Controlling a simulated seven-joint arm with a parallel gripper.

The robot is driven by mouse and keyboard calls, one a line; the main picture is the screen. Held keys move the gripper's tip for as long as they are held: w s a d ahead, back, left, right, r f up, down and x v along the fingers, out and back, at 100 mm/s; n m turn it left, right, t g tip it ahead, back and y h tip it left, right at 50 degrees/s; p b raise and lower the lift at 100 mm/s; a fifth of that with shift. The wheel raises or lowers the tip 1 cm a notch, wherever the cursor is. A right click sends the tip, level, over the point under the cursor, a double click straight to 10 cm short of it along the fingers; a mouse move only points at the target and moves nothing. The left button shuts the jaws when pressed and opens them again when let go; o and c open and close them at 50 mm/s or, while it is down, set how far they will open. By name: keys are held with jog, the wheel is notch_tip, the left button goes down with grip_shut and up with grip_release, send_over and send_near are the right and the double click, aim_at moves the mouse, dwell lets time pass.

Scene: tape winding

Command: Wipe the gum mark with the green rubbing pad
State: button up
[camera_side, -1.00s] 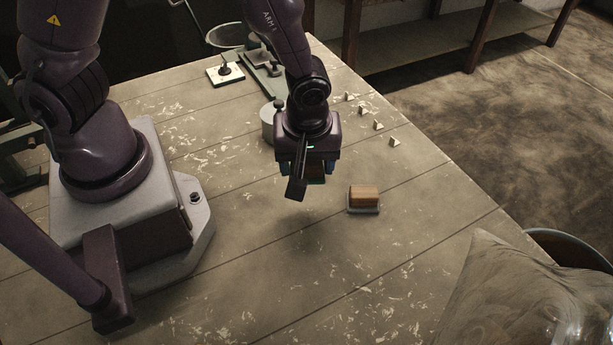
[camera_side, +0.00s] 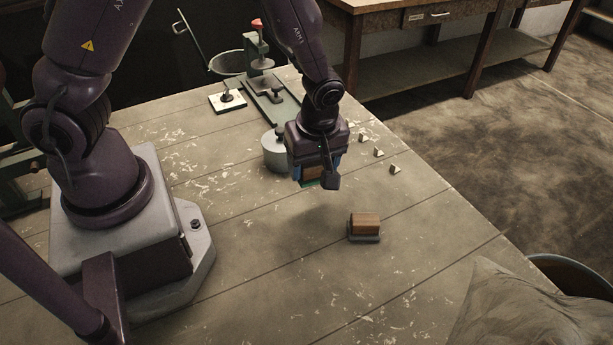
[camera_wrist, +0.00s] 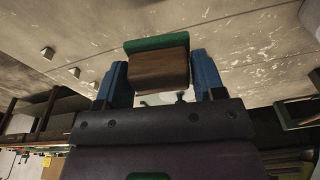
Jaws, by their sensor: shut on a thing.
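My gripper (camera_side: 316,168) is in the air over the table, with blue fingers shut on a wooden block with a green face, the green rubbing pad (camera_side: 309,183). In the wrist view the pad's green layer (camera_wrist: 155,43) lies on the far side of its brown wooden back, between the two fingers (camera_wrist: 162,72). In the side view the green face points down, clear of the table. I cannot make out the gum mark in either view.
A second wooden block with a grey base (camera_side: 365,226) sits on the table, right of and nearer than my gripper. A grey cylinder (camera_side: 275,150) stands close behind on the left. Small pale wedges (camera_side: 379,152) line the right edge. Pale flakes are scattered about; the front middle is fairly open.

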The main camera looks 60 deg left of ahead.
jog(key=w+a+n, duration=0.2)
jog(key=w+n, duration=0.2)
jog(key=n, duration=0.1)
send_over(323, 193)
jog(key=shift+g, duration=0.3)
jog(key=shift+w+d+f, duration=0.1)
jog(key=shift+f, duration=1.5)
jog(key=shift+d+f, duration=0.1)
jog(key=shift+f, duration=1.45)
notch_tip(323, 193, down, 2)
jog(key=shift+f, duration=0.1)
jog(key=shift+a+n, duration=0.3)
jog(key=shift+a, duration=0.55)
jog(key=shift+c, duration=0.6)
jog(key=shift+a, duration=3)
jog(key=shift+d, duration=3.9)
notch_tip(323, 193, up, 8)
